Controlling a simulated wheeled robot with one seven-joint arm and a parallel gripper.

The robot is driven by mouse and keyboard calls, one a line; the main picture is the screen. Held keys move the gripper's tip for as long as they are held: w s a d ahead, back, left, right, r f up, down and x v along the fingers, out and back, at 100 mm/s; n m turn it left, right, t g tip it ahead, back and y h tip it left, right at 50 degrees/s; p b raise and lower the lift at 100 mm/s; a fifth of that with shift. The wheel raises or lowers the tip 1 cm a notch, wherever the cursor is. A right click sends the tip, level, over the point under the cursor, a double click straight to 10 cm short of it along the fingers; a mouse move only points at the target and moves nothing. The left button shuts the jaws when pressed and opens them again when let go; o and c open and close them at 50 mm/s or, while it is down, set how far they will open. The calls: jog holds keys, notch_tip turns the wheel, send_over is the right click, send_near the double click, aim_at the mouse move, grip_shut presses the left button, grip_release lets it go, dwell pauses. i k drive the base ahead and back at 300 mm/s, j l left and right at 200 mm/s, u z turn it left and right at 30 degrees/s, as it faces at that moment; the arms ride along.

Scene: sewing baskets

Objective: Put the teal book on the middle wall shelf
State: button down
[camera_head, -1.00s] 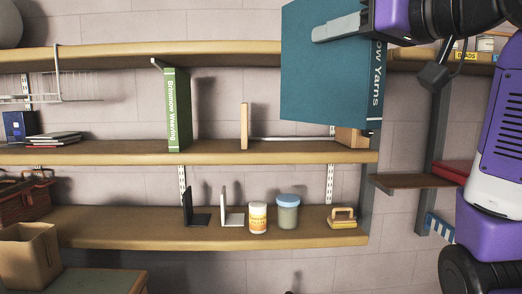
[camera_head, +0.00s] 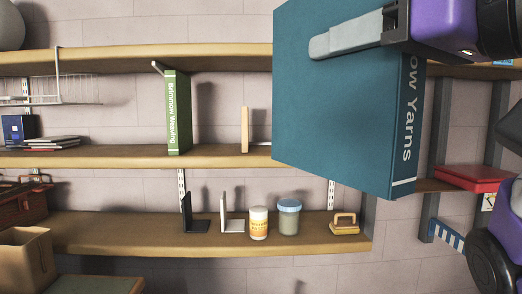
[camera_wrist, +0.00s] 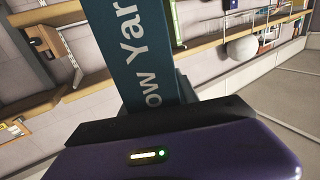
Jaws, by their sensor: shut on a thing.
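The teal book (camera_head: 335,110), with "ow Yarns" in white on its spine, is upright in the head view, in front of the right part of the shelves. My gripper (camera_head: 325,44) is shut on the book near its top; one grey finger lies across its cover. The spine also shows in the wrist view (camera_wrist: 150,60). The middle wall shelf (camera_head: 90,158) holds a green book (camera_head: 178,112) and a wooden upright divider (camera_head: 245,129). The gap between these two is bare. The teal book hides the right part of this shelf.
The lower shelf (camera_head: 110,240) holds black and white bookends, an orange-labelled jar (camera_head: 258,223), a blue-lidded jar (camera_head: 288,216) and a yellow-handled item (camera_head: 345,223). A wire rack (camera_head: 60,90) hangs under the top shelf (camera_head: 130,60). A red box (camera_head: 470,177) sits at right.

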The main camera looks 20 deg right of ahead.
aim_at(214, 149)
jog(key=i+j, duration=0.1)
jog(key=i, duration=0.65)
jog(key=i+j, duration=0.1)
jog(key=i, duration=0.6)
